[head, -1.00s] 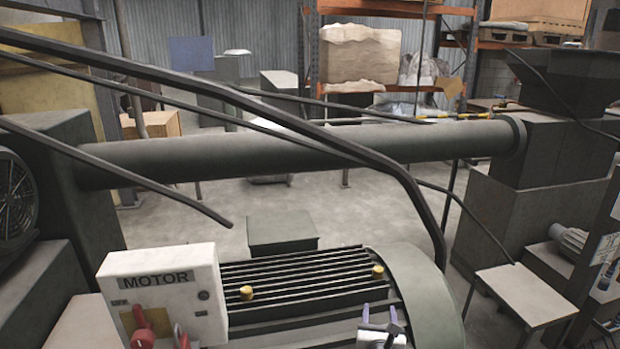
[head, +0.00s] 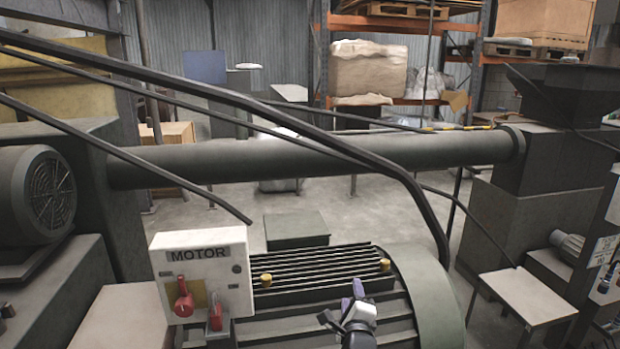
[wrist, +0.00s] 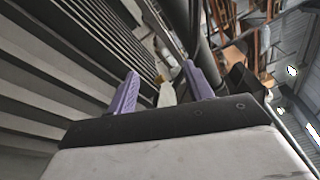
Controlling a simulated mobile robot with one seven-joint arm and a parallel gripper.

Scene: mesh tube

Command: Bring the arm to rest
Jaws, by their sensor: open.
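My gripper (head: 351,294) shows at the bottom of the head view, in front of the ribbed green motor (head: 425,290). Its two purple fingers stand apart with nothing between them. In the wrist view my gripper (wrist: 162,82) is open and empty, with the dark motor ribs (wrist: 60,75) beside and beyond the fingers on the left. Whether the gripper touches the motor cannot be told. Most of my arm is out of view.
A white MOTOR box (head: 205,262) with red switches stands left of the gripper. Dark slanting bars (head: 300,128) and a thick horizontal tube (head: 310,160) cross beyond the motor. A small table (head: 525,296) stands at right. Open floor (head: 375,212) lies behind.

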